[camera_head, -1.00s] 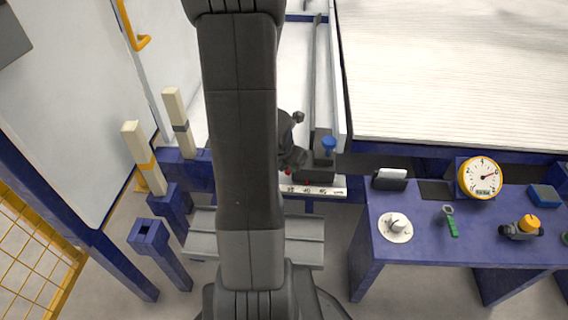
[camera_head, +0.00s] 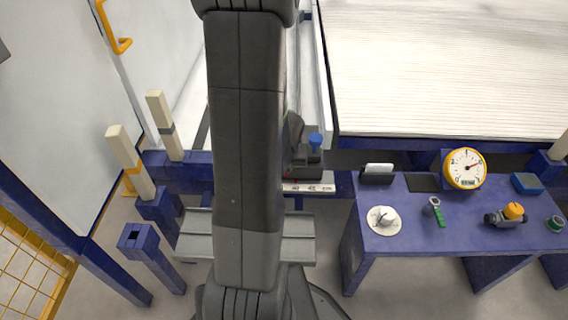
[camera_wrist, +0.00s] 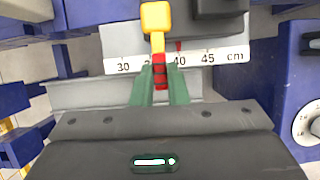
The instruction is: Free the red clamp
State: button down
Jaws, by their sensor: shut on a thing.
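The red clamp (camera_wrist: 160,72) shows in the wrist view as a ribbed red piece below a yellow block on a yellow stem (camera_wrist: 156,20). It lies at the numbered scale, between the 30 and 40 marks. My gripper (camera_wrist: 161,92) has two green fingers shut on the red piece. In the head view my arm hides the gripper and most of the clamp area.
The white cm scale (camera_wrist: 215,57) has a small red pointer near 40 and a dark block behind it. In the head view, a blue knob (camera_head: 315,139) tops a dark block beside my arm. The blue table (camera_head: 400,245) at right carries a gauge (camera_head: 464,168) and tools. Blue posts with cream bars (camera_head: 166,125) stand left.

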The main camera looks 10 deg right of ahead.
jog(key=shift+d+r, duration=0.1)
jog(key=shift+d, duration=0.05)
dwell(0.6)
jog(key=c, duration=1.4)
grip_release()
jog(key=shift+c, duration=0.2)
jog(key=p+v, duration=1.1)
jog(key=v, duration=0.2)
jog(key=shift+s+r, duration=0.2)
jog(key=shift+r, duration=0.1)
jog(key=shift+f, duration=0.2)
jog(key=b+x, duration=1.1)
jog(key=x, duration=0.2)
jog(key=shift+w+f, duration=0.15)
